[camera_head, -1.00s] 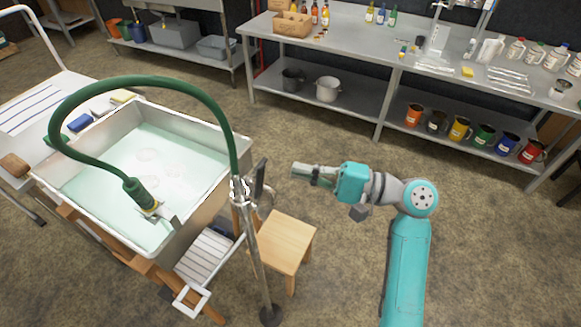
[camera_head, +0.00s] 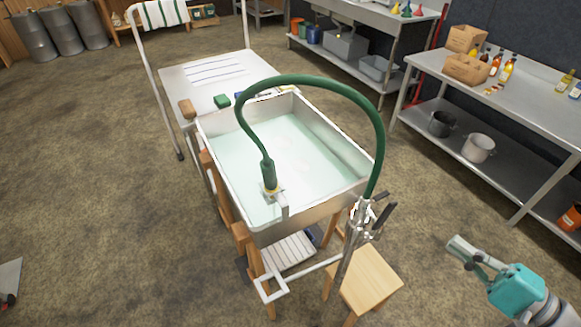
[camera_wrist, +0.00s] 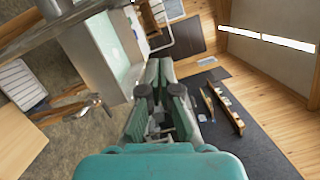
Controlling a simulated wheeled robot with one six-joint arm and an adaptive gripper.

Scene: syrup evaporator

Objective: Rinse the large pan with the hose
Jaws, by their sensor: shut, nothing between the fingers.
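The large pan (camera_head: 322,211) is a deep, pale rectangular basin with greenish water or a greenish floor inside. It stands on a wooden frame in the middle of the head view. The green hose (camera_head: 310,80) arches over it from a metal post at the front right. Its nozzle end (camera_head: 268,174) hangs down over the pan's front left part. My gripper (camera_head: 456,243) is shut and empty, to the right of the post and apart from hose and pan. In the wrist view, my gripper (camera_wrist: 165,72) points past the pan's side (camera_wrist: 112,62).
A wooden stool (camera_head: 366,281) stands under the post, between pan and arm. A white-topped cart (camera_head: 200,75) stands behind the pan. A steel bench (camera_head: 540,110) is at the right, with bottles and pots. The floor at left is mostly clear.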

